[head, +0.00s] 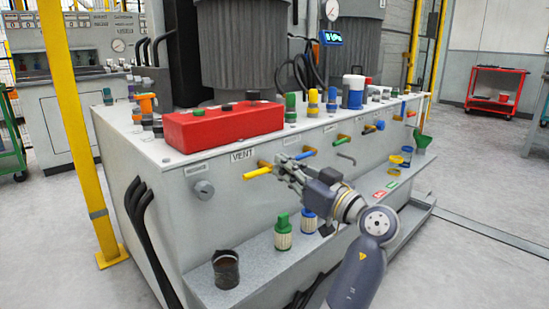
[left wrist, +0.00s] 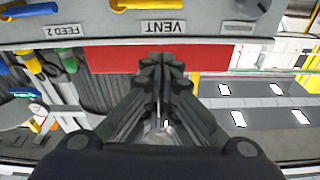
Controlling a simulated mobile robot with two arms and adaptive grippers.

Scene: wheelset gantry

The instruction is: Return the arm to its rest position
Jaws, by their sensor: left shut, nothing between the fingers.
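My left gripper (head: 281,166) is in front of the grey machine's front panel, just right of the yellow VENT handle (head: 257,172). Its fingers are shut with nothing between them; they also show closed in the left wrist view (left wrist: 162,62). In that upside-down view the yellow handle (left wrist: 158,5) is at the top edge, apart from the fingertips, beside the VENT label (left wrist: 163,27). I cannot tell in the head view whether the gripper touches the handle. My left arm (head: 365,255) reaches up from the bottom right. My right gripper is not in view.
A red box (head: 222,127) sits on the machine's top among several coloured fittings. The lower ledge (head: 262,262) holds a dark cup (head: 226,270), a green-topped bottle (head: 282,232) and a blue-topped bottle (head: 309,221). A yellow post (head: 75,130) stands left. Open floor (head: 490,190) lies to the right.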

